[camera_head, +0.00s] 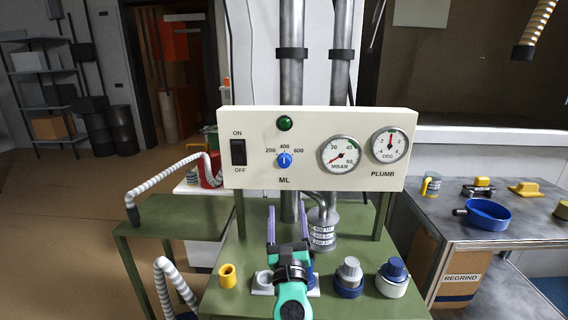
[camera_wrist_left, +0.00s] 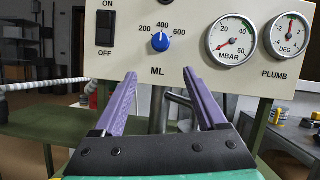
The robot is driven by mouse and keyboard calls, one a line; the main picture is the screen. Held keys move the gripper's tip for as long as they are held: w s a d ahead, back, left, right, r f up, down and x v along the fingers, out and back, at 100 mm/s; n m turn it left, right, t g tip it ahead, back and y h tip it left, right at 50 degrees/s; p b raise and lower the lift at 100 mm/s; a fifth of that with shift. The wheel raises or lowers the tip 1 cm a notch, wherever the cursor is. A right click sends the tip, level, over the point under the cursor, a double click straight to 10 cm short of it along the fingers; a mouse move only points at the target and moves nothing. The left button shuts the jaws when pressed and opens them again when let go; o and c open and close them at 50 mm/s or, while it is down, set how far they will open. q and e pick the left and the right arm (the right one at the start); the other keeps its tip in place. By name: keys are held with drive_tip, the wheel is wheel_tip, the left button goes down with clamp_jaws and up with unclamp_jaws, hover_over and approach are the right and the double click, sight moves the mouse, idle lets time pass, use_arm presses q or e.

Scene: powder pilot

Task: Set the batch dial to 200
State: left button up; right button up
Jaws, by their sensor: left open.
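The batch dial (camera_head: 284,160) is a blue knob on the cream control panel (camera_head: 240,196), above the ML label. Its white mark points up, at about 400; 200 is printed to its upper left and 600 to its upper right. The dial also shows in the left wrist view (camera_wrist_left: 160,42), centred above and beyond the fingers. My left gripper (camera_head: 287,212) is open and empty, with purple fingers pointing toward the panel. It is below the dial and apart from it. Its spread fingers also show in the left wrist view (camera_wrist_left: 160,76). My right gripper is not in view.
The panel also carries a black ON/OFF switch (camera_head: 238,152), a green lamp (camera_head: 285,123), an MBAR gauge (camera_head: 339,155) and a PLUMB gauge (camera_head: 389,145). A yellow cup (camera_head: 227,276) and two capped pots (camera_head: 348,278) (camera_head: 393,278) stand on the green table (camera_head: 330,308). A metal canister (camera_head: 322,228) stands behind.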

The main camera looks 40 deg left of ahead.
use_arm(q)
drive_tip(key=p, duration=0.2)
approach(285, 165)
drive_tip(key=r, duration=0.1)
drive_tip(key=x, duration=0.2)
drive_tip(key=p+x, duration=0.1)
drive_tip(key=x, duration=0.5)
drive_tip(key=shift+w+a+f+p, duration=0.1)
drive_tip(key=shift+a+f+p, duration=0.05)
drive_tip(key=shift+f+p, duration=0.25)
drive_tip(key=shift+c, duration=0.5)
clamp_jaws()
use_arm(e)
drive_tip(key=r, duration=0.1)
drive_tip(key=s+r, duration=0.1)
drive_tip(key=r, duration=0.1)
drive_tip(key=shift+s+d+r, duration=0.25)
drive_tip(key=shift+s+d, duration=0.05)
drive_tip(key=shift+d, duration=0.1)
